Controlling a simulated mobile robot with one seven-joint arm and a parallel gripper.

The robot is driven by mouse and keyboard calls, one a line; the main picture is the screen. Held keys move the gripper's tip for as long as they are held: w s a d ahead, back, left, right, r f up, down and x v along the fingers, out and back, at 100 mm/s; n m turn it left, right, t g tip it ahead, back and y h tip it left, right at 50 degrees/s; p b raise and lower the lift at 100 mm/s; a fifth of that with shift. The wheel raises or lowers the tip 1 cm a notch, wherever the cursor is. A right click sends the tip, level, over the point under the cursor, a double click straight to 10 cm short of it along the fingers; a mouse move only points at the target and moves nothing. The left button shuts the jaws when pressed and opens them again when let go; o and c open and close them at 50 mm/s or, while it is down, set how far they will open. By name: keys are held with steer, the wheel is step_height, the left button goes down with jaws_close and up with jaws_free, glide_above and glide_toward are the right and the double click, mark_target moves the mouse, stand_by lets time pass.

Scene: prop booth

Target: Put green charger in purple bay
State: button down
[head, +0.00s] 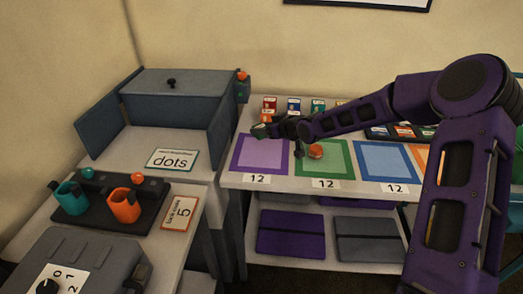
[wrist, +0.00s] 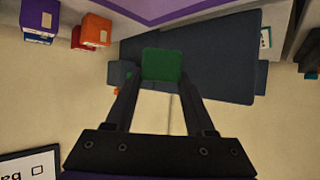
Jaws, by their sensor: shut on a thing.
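The green charger (wrist: 162,64) is between the two fingertips of my gripper (wrist: 160,82) in the wrist view. In the head view my gripper (head: 272,129) reaches left over the back part of the purple bay (head: 258,160), shut on the green charger (head: 260,132), which shows only as a small piece. The charger appears to be above the bay; its exact height is hard to tell. The purple bay is a purple square with a pale middle on the counter, and its visible surface is empty.
A green bay (head: 335,168) holding an orange round thing (head: 316,151) and a blue bay (head: 385,160) lie to the right. Small coloured boxes (head: 293,105) stand behind. A grey cabinet (head: 185,97) stands left of the counter. Purple and grey bins (head: 291,232) sit below.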

mark_target(263, 159)
steer(key=shift+w, duration=0.25)
step_height(263, 159, down, 10)
steer(key=shift+w+a+r+b, duration=0.1)
steer(key=shift+r+b, duration=0.1)
steer(key=shift+b, duration=0.55)
steer(key=shift+f, duration=0.2)
steer(key=shift+c, duration=1.2)
jaws_free()
steer(key=shift+r, duration=0.3)
steer(key=p+v, duration=0.1)
steer(key=v, duration=1.1)
steer(key=shift+p, duration=0.3)
